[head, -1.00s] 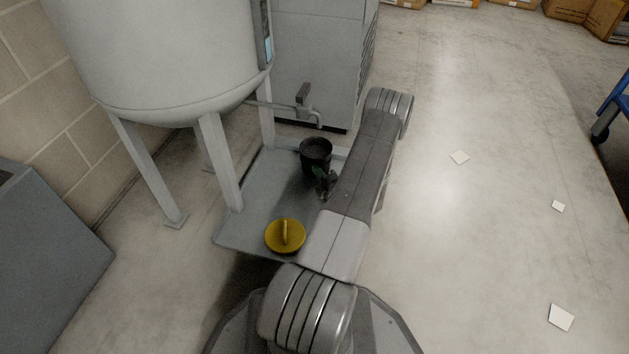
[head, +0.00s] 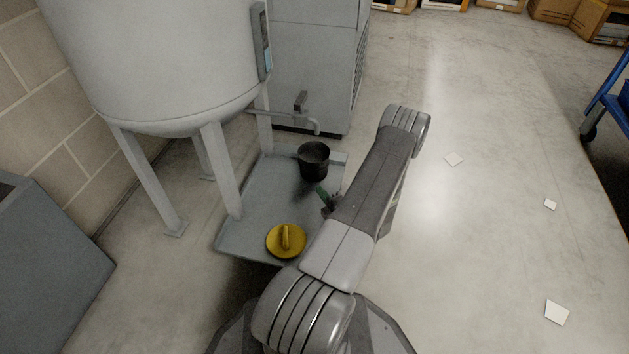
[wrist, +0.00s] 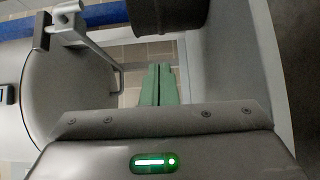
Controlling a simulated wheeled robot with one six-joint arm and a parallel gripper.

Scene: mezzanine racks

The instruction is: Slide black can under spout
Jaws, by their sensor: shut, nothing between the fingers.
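The black can (head: 313,165) stands upright on the grey tray, its open top up. The thin spout (head: 316,127) comes from the tank's valve and bends down, its tip just above the can's far rim in the head picture; I cannot tell whether it is over the opening. My gripper (head: 320,190) has green fingers, shut and empty, on the near side of the can with a small gap. In the wrist view the shut fingers (wrist: 158,72) point towards the can (wrist: 167,14) at the top edge, apart from it. The spout (wrist: 108,62) shows to their left.
A yellow round lid with a handle (head: 286,241) lies on the near part of the tray (head: 256,215). The tank (head: 160,60) stands on legs at the left of the tray. A grey cabinet (head: 312,60) is behind. Open floor lies to the right.

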